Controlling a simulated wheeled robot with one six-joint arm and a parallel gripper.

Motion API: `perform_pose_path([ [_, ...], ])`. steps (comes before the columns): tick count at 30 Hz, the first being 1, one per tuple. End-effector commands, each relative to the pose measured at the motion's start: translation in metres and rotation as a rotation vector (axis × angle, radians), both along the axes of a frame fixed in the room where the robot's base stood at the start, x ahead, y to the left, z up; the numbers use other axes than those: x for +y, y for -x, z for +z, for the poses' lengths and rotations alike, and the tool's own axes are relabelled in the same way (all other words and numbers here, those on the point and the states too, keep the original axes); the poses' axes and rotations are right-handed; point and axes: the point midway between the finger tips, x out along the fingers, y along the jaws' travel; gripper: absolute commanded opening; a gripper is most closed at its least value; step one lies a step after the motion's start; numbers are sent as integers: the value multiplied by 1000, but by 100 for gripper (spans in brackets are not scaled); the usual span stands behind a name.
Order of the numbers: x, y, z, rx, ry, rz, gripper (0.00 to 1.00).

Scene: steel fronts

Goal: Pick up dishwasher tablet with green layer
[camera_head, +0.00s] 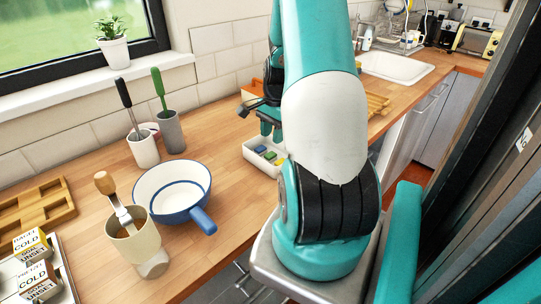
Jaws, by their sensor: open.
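A small white tray (251,157) stands on the wooden counter beside my arm, left of the arm's white link. Several small coloured tablets lie in it. One tablet looks green on top (270,156); a bluish tablet (261,149) lies beside it. They are too small to make out their layers, and my arm hides the right part of the tray. My gripper (271,129) is above the far side of the tray, apart from the tablets. It is open, with nothing seen in it, and is partly hidden by my arm.
A blue-rimmed pan (174,188), a beige cup with a wooden-handled tool (133,240) and two utensil pots (171,133) stand left of the tray. An orange box (251,89) is behind my gripper. A sink (397,66) lies farther back. Bare counter separates pan and tray.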

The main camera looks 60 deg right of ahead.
Motion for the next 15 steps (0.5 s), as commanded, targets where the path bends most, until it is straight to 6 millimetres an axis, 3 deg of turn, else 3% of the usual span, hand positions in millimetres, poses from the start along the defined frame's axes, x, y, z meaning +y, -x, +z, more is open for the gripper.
perform_pose_path([
  [8,4,0,-22,2,-3,1,40],
  [15,9,0,-57,2,-3,2,40],
])
